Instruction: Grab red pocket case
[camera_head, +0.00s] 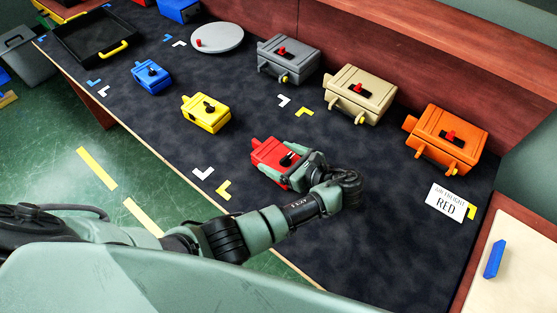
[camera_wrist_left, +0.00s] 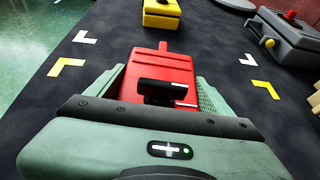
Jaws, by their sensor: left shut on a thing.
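The red pocket case (camera_head: 268,153) lies on the dark conveyor surface (camera_head: 370,230), near the middle of the head view. My left gripper (camera_head: 288,160) is shut on it, with its fingers along two opposite sides. In the left wrist view the red case (camera_wrist_left: 157,68) sits between the two green fingers (camera_wrist_left: 158,92), with a black handle or latch on top. The near end of the case is hidden behind my gripper. The case appears to be at the surface; I cannot tell whether it touches it. My right gripper is not in view.
A yellow case (camera_head: 207,113) and a blue case (camera_head: 151,76) lie to the upper left. Grey (camera_head: 287,60), beige (camera_head: 358,95) and orange (camera_head: 446,138) boxes line the back wall. The surface right of my gripper is clear.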

